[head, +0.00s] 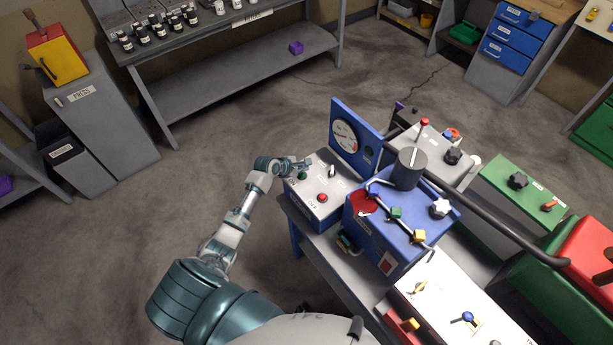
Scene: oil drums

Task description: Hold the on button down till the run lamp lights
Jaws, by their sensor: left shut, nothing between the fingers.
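A control box (316,211) with a grey top and blue sides stands at the left end of the bench. A green button (302,176) is on its top near the far left corner. A red button (322,198) is nearer the front, with "OFF" lettering close by. A small upright switch (331,171) is behind them. My left gripper (302,164) is shut and empty, its tips at or just above the green button; I cannot tell whether they touch it. No lit lamp can be made out on the box. My right gripper is out of view.
A blue panel with a round gauge (344,136) rises behind the box. A blue machine (385,225) with a dark cylinder, levers and knobs stands close on the right. Open floor (215,150) lies to the left. A shelf bench with bottles stands at the back.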

